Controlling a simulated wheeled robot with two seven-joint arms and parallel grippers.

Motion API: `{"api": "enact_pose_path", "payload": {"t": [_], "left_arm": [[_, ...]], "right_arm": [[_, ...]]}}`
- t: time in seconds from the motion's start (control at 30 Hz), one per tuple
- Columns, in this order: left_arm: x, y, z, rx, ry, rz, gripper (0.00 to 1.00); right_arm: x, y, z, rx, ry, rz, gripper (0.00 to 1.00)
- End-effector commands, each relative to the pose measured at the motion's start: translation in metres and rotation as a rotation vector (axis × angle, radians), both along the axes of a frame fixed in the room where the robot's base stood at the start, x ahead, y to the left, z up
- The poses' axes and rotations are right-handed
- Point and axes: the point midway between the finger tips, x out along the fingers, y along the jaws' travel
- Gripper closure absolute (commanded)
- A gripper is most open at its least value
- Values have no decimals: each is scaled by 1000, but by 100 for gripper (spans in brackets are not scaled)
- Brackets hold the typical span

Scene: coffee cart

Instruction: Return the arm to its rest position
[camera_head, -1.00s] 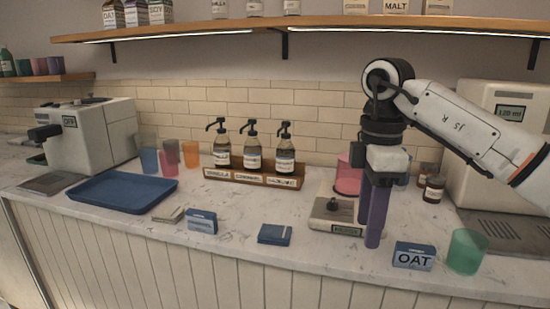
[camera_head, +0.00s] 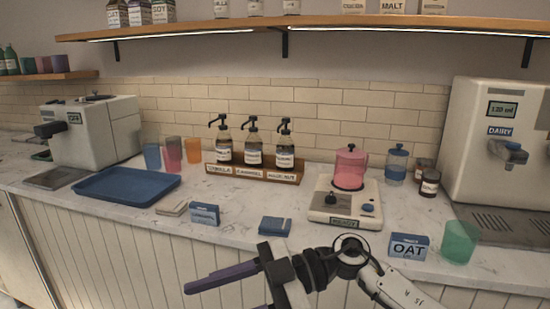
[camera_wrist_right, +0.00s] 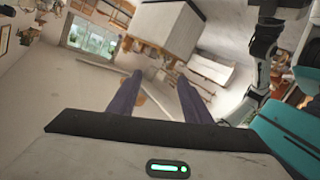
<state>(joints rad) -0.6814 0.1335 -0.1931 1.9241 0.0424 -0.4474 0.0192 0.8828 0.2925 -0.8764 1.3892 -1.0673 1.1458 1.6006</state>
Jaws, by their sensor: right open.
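My right gripper (camera_head: 225,280) is low in front of the counter in the head view, with its purple fingers pointing left. The wrist view also shows the right gripper (camera_wrist_right: 160,85), its two fingers apart and nothing between them. My right forearm comes in from the lower right and stays clear of the counter objects. My left gripper is in neither view.
The counter's front edge is close behind my right gripper. Near it are a blue box (camera_head: 275,226), an OAT box (camera_head: 408,247), a green cup (camera_head: 459,242) and a scale-like device (camera_head: 345,204) with a pink jar (camera_head: 350,168). A blue tray (camera_head: 126,186) lies left.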

Motion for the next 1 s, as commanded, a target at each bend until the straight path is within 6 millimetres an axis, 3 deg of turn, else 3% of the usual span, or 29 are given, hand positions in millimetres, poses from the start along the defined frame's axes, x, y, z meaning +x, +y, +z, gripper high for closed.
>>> {"api": "enact_pose_path", "payload": {"t": [0.13,0.27,0.37,0.47,0.53,0.67,0.8,0.9,1.0], "left_arm": [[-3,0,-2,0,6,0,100],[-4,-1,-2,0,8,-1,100],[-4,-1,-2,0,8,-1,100],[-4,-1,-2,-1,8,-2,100],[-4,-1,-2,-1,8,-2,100],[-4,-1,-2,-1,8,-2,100],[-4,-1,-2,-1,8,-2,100],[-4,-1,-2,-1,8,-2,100],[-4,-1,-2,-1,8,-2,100]], "right_arm": [[6,7,12,365,59,-220,55],[32,-20,2,555,119,-519,55],[51,-55,-30,606,179,-784,55],[60,-98,-81,570,251,-1052,55],[56,-129,-126,496,308,-1224,55],[26,-179,-207,300,412,-1461,55],[-32,-222,-285,45,529,-1619,55],[-78,-243,-325,-124,607,-1670,55],[-117,-256,-352,-256,666,-1687,55]]}}
